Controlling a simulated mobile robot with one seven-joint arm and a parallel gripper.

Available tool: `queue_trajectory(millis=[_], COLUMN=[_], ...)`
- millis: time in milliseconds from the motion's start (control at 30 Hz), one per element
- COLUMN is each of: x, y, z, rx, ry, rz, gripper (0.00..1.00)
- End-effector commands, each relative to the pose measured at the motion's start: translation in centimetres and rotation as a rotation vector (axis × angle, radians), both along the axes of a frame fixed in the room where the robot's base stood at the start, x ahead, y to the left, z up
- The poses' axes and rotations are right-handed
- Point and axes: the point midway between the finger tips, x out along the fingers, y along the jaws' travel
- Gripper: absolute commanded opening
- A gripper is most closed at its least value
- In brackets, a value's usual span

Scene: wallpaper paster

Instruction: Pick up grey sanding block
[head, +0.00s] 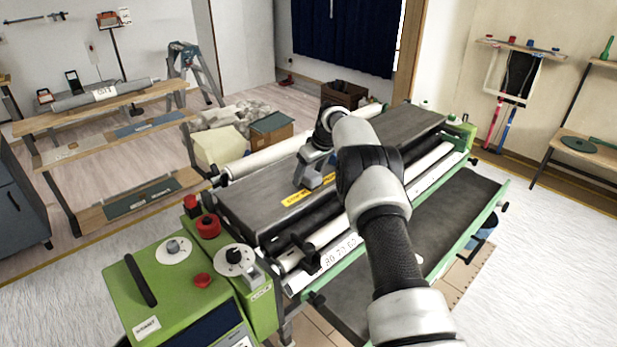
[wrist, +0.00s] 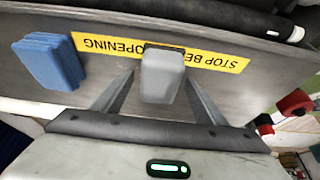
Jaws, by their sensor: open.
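The grey sanding block (wrist: 163,76) is a pale grey block in the wrist view, over the middle of a yellow warning label (wrist: 215,62) on the machine's dark grey cover. My gripper (wrist: 160,90) is open, with one finger on each side of the block and gaps showing between block and fingers. In the head view my gripper (head: 312,168) is low over the cover (head: 262,205), close behind the yellow label (head: 308,190). The block is hard to tell apart from my gripper there.
A blue ribbed block (wrist: 50,62) lies on the cover left of my gripper in the wrist view. A black roller (wrist: 225,14) runs along the cover's edge. Green control boxes (head: 165,285) with red knobs stand at the machine's near left end.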

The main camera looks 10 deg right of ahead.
Motion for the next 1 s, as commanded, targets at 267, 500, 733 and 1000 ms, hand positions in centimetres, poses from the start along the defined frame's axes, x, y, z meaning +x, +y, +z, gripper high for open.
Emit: queue_trajectory(millis=[267,500,733,1000], x=[0.1,0.1,0.1,0.2], y=[0.0,0.0,0.0,0.0], z=[-0.1,-0.1,0.1,4.0], rx=[0.0,0.001,0.0,0.001], ry=[-0.001,-0.001,-0.002,-0.007], rz=[0.0,-0.001,0.0,-0.001], gripper=[0.59,0.18,0.18,0.18])
